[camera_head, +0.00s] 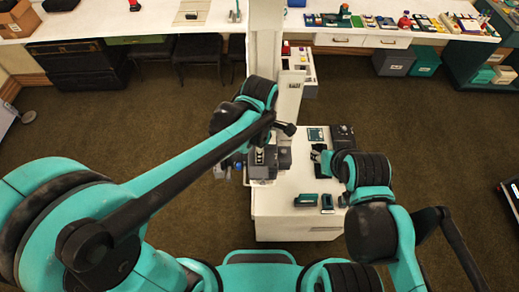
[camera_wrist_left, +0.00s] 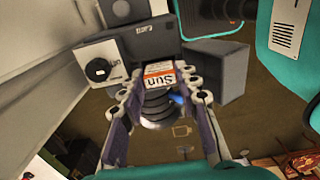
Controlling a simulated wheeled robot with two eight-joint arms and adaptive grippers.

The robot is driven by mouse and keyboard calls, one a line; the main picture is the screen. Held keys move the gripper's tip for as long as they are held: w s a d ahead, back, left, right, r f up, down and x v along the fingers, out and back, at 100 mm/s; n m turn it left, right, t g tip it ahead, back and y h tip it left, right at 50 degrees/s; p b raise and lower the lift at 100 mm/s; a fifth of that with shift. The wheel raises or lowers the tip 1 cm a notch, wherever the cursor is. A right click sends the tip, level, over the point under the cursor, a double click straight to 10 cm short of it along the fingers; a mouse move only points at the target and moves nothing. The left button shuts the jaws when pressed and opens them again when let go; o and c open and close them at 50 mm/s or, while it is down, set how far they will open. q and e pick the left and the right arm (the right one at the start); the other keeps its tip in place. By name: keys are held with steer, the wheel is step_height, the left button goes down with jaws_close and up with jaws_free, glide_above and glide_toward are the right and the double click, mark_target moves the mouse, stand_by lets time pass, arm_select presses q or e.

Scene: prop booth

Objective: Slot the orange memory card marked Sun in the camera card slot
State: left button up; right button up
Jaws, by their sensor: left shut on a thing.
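The memory card (camera_wrist_left: 158,75), orange and white and marked Sun, is between the fingertips of my left gripper in the left wrist view. My left gripper (camera_wrist_left: 160,84) is shut on it. The card's far end meets the edge of a dark grey camera body (camera_wrist_left: 132,45) in that view; I cannot tell whether it is inside a slot. In the head view my left gripper (camera_head: 262,155) is over the left side of the white counter, by the camera (camera_head: 284,159). My right gripper (camera_head: 321,154) is over the counter's right side; its finger gap is unclear.
The white counter (camera_head: 289,207) holds two teal-and-black items (camera_head: 306,200) near its front and a dark device (camera_head: 342,135) at the back right. A white post (camera_head: 289,100) rises behind. A grey block (camera_wrist_left: 217,75) is right of the card. Carpet surrounds the counter.

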arm_select(q)
steer(key=shift+f+b, duration=0.4)
steer(key=shift+f, duration=0.15)
steer(key=o, duration=1.1)
steer(key=shift+o, duration=0.2)
steer(key=shift+r, duration=0.1)
steer(key=shift+r+p, duration=2.6)
steer(key=shift+r, duration=0.9)
